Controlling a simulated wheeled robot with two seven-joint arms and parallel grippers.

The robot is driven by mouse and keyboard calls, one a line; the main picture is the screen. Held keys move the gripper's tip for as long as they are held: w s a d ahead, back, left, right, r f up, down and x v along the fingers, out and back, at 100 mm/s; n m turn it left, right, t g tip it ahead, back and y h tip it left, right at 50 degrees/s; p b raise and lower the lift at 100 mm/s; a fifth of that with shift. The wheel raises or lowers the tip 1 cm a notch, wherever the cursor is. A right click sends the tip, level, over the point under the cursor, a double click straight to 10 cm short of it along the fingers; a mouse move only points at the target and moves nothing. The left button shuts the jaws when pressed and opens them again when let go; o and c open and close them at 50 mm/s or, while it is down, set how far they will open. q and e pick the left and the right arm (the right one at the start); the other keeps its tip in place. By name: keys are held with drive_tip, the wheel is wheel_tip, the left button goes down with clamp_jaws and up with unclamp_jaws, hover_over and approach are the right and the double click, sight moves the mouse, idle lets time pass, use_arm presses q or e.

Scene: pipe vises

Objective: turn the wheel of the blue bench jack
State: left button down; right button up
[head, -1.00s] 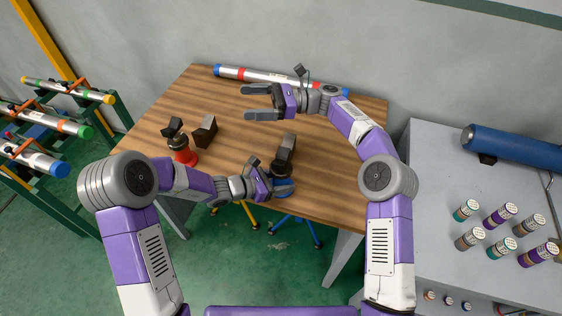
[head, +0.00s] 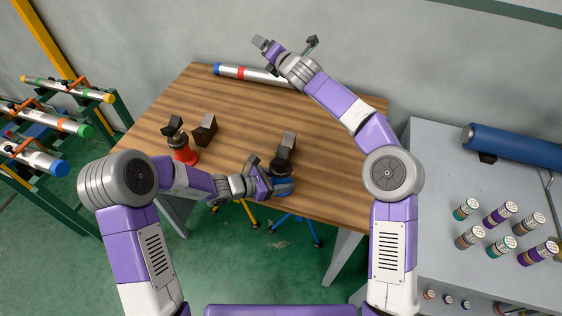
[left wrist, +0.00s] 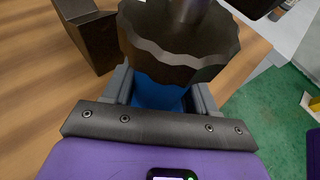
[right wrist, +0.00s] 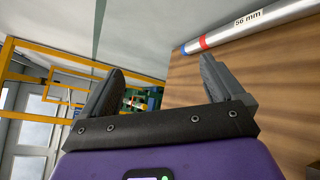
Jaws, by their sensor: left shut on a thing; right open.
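The blue bench jack (head: 282,187) stands at the front right edge of the wooden table, with a dark top above its blue body. In the left wrist view its dark scalloped wheel (left wrist: 180,50) sits above the blue body (left wrist: 158,93). My left gripper (head: 268,180) is shut on the jack, its fingers on either side of the blue part just below the wheel. My right gripper (head: 262,44) is open and empty, raised over the back of the table near the wall. It also shows in the right wrist view (right wrist: 160,85).
A red jack (head: 183,152) with a dark top stands on the left of the table (head: 235,110), beside a dark block (head: 205,128). A silver pipe (head: 250,74) lies along the back edge. A grey bench (head: 440,200) with small cylinders is at the right.

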wheel_tip(320, 180, down, 3)
drive_tip(key=s+m+g+h, duration=0.2)
drive_tip(key=m+g+h, duration=0.3)
drive_tip(key=g+h, duration=0.2)
drive_tip(key=g, duration=0.7)
hover_over(281, 158)
wheel_tip(281, 158, down, 4)
drive_tip(key=shift+r, duration=0.1)
wheel_tip(281, 158, down, 12)
drive_tip(key=shift+r, duration=0.1)
drive_tip(key=c, duration=1)
